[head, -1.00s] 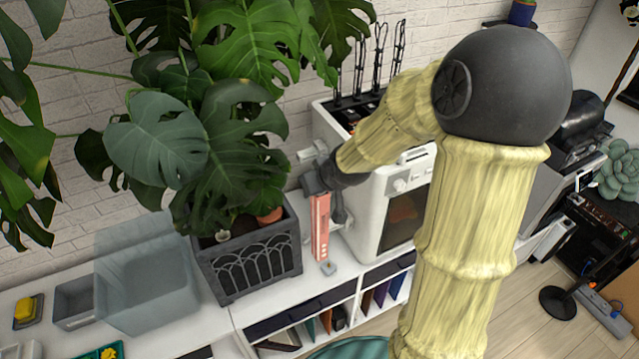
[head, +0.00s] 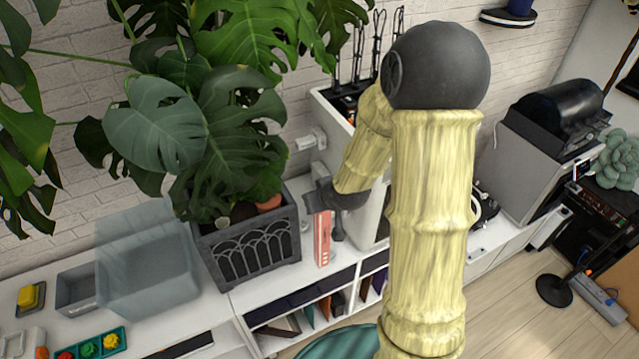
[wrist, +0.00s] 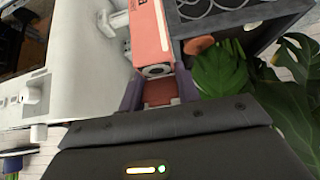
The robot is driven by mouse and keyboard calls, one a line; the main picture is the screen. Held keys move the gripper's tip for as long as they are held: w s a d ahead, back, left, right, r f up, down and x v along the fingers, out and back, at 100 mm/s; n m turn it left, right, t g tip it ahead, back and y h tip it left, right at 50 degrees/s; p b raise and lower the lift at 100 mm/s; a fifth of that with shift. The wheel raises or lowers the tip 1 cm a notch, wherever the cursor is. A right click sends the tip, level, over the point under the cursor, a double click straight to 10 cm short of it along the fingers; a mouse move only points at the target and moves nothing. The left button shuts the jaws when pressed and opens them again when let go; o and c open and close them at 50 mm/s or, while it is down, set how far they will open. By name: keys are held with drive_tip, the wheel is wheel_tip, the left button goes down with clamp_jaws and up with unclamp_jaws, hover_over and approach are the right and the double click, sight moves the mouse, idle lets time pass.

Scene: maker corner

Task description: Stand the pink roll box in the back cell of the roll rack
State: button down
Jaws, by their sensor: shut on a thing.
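The pink roll box (head: 322,242) stands tall and narrow beside the dark planter, over the white cabinet top. My gripper (head: 320,200) is shut on its upper end. In the wrist view the pink box (wrist: 151,32) extends away from between the jaws of my gripper (wrist: 158,92), with a round opening on its near end. I cannot tell whether its lower end touches the cabinet top.
The dark planter (head: 248,254) with large leaves stands close left of the box. A white machine (head: 350,150) stands behind my arm on the right. A translucent bin (head: 150,265) and a grey bin (head: 76,290) are further left. The cabinet front has open shelves.

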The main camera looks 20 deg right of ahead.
drive_tip(key=s+f+b, duration=0.1)
drive_tip(key=f+b, duration=0.3)
drive_tip(key=f, duration=1)
drive_tip(key=s+f+m+b, duration=0.1)
drive_tip(key=f+b, duration=0.3)
drive_tip(key=f, duration=1.1)
drive_tip(key=s+f+h+b, duration=0.1)
drive_tip(key=f+b, duration=0.3)
drive_tip(key=f, duration=1.1)
drive_tip(key=shift+s+a+f+m+b, duration=0.2)
drive_tip(key=shift+s+a+m+b, duration=0.2)
drive_tip(key=shift+s, duration=0.5)
drive_tip(key=shift+d, duration=0.15)
